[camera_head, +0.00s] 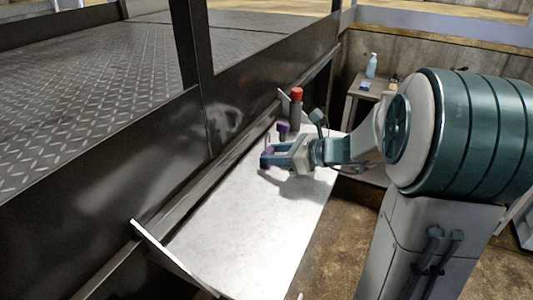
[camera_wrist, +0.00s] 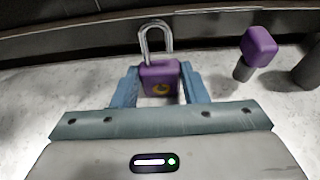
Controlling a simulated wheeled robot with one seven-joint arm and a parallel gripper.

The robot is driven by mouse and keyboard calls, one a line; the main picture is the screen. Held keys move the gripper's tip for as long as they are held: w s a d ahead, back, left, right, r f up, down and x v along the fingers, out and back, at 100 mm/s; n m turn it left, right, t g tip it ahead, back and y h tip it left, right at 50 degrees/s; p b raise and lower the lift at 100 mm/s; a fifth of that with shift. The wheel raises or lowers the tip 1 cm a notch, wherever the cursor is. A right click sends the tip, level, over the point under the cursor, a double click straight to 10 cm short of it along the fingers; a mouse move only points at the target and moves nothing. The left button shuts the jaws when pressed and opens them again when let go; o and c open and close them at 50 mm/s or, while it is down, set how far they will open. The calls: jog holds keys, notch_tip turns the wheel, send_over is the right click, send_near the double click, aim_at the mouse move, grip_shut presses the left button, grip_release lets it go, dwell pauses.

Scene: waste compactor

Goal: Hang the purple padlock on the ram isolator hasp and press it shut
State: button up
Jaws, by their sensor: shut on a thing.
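The purple padlock (camera_wrist: 159,78) is between the two blue fingers of my gripper (camera_wrist: 160,88), with its grey metal shackle pointing away from the gripper. A yellow mark shows on its body. I cannot tell whether the shackle is latched. In the head view my gripper (camera_head: 269,158) is above the pale tabletop, with a little of the padlock (camera_head: 268,149) showing. A purple block on a short grey post (camera_wrist: 259,47) stands to the right of the padlock, apart from it; it also shows in the head view (camera_head: 283,127). I cannot make out the hasp for certain.
A red-topped dark post (camera_head: 296,95) stands beyond the purple block. The pale table (camera_head: 235,235) is clear towards the front. A dark metal wall and rail (camera_head: 130,165) runs along its left side. A spray bottle (camera_head: 371,65) stands on a side table behind.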

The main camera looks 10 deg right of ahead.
jog(key=shift+r, duration=0.1)
jog(key=shift+r+p, duration=2.15)
jog(key=shift+r, duration=0.3)
